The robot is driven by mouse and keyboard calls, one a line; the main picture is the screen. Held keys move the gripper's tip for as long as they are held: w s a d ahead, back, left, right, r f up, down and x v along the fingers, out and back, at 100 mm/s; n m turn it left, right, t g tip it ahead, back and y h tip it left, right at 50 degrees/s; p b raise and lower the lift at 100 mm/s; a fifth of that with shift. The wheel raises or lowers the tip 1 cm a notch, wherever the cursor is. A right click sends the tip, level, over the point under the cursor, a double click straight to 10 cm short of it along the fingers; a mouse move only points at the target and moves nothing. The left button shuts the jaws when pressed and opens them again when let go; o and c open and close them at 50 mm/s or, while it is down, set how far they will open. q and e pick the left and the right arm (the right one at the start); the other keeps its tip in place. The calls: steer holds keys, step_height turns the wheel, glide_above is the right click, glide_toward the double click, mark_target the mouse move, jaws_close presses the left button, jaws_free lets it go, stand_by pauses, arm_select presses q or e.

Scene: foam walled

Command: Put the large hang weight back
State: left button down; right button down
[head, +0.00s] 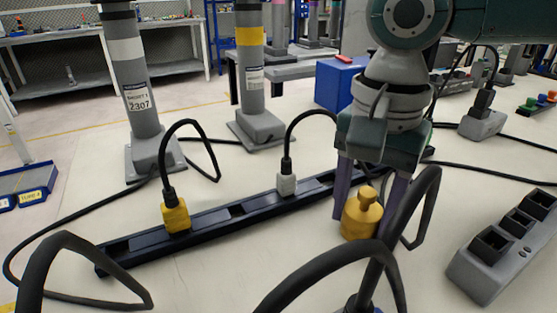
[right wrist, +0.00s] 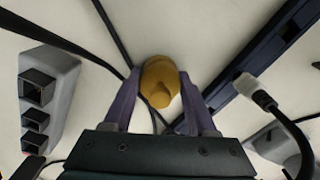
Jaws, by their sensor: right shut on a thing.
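The large hang weight is a yellow-brown knobbed cylinder (head: 361,217), right of centre in the head view. It also shows between the fingers in the right wrist view (right wrist: 159,80). My right gripper (head: 368,212) comes down from above with a purple finger on each side of the weight, and is shut on it. The weight looks upright, close to the pale table surface; I cannot tell whether it touches. A dark loop of cable hides part of the right finger. My left gripper is not in view.
A long dark rail (head: 255,208) with a yellow plug (head: 175,215) and a light grey plug (head: 287,184) lies left of the weight. A grey socket block (head: 503,248) stands at right. Grey posts (head: 133,85) stand behind. Black cables cross the table.

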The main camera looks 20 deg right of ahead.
mark_target(367, 191)
steer(key=shift+c, duration=1)
jaws_free()
steer(key=shift+f, duration=0.1)
step_height(367, 191, up, 11)
steer(key=p, duration=0.3)
steer(key=shift+p, duration=0.3)
steer(key=shift+r, duration=0.7)
steer(key=shift+a, duration=0.1)
